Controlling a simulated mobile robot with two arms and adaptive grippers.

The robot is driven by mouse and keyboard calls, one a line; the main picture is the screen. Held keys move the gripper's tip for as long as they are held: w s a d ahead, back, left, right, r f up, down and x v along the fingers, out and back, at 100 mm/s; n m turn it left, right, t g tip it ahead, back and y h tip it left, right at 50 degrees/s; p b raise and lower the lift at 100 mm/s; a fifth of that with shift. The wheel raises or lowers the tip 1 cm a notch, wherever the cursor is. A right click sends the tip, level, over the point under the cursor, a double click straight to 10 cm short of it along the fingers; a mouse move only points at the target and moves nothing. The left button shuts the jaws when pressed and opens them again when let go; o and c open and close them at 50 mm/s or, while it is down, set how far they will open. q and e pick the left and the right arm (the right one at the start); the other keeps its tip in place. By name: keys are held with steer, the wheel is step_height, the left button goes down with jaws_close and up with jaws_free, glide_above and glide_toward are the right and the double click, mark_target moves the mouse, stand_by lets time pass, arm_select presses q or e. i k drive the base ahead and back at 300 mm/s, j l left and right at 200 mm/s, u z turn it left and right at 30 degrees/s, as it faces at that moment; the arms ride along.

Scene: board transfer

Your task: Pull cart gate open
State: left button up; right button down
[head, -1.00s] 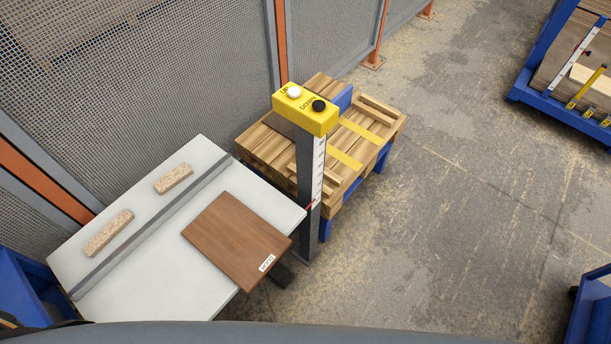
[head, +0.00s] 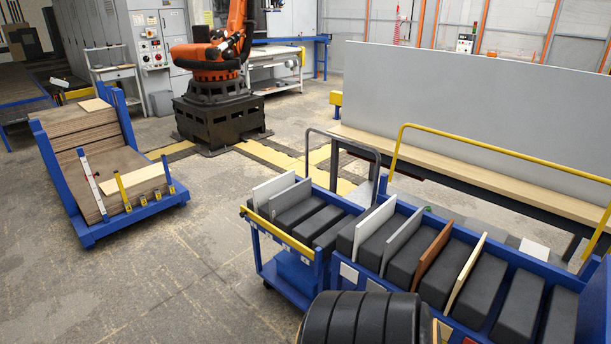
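A blue cart (head: 292,279) stands in the lower middle, with black padded slots and a few upright boards in it. A yellow bar (head: 277,231) runs along the top of its left end; it may be the gate, and it lies straight across that end. A second blue cart section (head: 345,271) with more padded slots adjoins on the right; I cannot tell whether the two are joined. Its boards are white, grey, brown and light wood. Neither of my grippers can be made out in this view.
A blue rack (head: 82,224) with stacked boards stands at left. An orange robot arm (head: 212,55) on a black base is at the back. A yellow rail (head: 500,150) and a long grey panel (head: 470,110) are behind the carts. Bare floor (head: 190,270) lies left of the cart.

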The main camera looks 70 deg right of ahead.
mark_target(308, 253)
steer(key=z, duration=2)
steer(key=i+z, duration=0.1)
